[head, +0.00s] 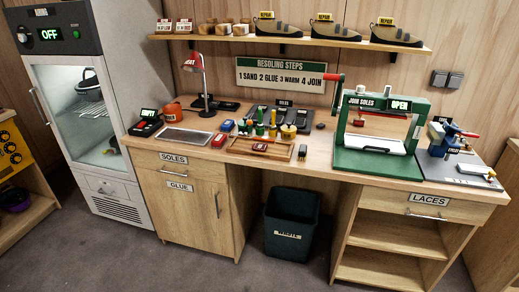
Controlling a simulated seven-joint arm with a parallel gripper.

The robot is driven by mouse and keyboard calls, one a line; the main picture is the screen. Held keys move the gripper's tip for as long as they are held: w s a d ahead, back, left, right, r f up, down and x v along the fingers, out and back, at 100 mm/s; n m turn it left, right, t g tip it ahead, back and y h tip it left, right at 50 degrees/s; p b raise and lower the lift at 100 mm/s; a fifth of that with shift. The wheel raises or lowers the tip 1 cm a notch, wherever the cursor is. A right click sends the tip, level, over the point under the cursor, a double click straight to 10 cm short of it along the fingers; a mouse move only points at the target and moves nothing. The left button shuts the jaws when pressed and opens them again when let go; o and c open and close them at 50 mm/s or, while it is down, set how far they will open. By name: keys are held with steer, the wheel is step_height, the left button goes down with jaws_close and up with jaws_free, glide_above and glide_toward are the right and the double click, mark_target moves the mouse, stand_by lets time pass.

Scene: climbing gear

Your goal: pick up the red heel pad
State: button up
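A small red block-like piece (219,140) lies on the workbench, left of the wooden tray (240,150). A second, darker red piece (260,147) lies in the tray. Both are small here, and I cannot tell for certain which is the red heel pad. My gripper is not in view, so its state and its distance from these pieces do not show.
Several small coloured bottles (272,131) stand behind the tray. A red lamp (193,63) stands at the back left. A green press (376,158) stands to the right, with a blue vise (450,130) beyond it.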

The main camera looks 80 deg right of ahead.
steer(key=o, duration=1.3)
